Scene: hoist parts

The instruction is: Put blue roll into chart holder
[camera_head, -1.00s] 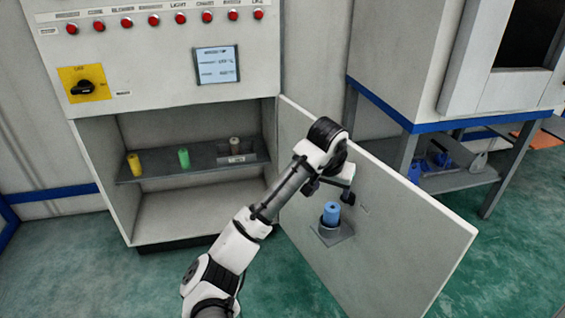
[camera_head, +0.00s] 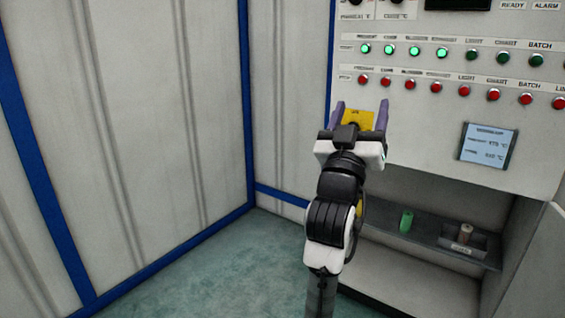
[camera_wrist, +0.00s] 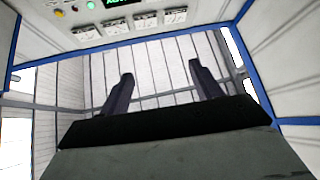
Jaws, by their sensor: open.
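My gripper (camera_head: 360,118) is raised in front of the cabinet's control panel, with its two fingers apart and nothing between them. In the wrist view, my open gripper (camera_wrist: 160,75) also shows empty fingers, with the wall panels beyond. The blue roll is not in view now, nor is the grey holder on the cabinet door that it stood in earlier. I cannot tell from the labels which holder is the chart holder.
The cabinet shelf (camera_head: 425,231) bears a green roll (camera_head: 406,221) and a pale roll (camera_head: 466,233) in a labelled holder. A yellow roll is mostly hidden behind my arm. The open door (camera_head: 545,255) shows at the right edge. Floor (camera_head: 250,265) at left is clear.

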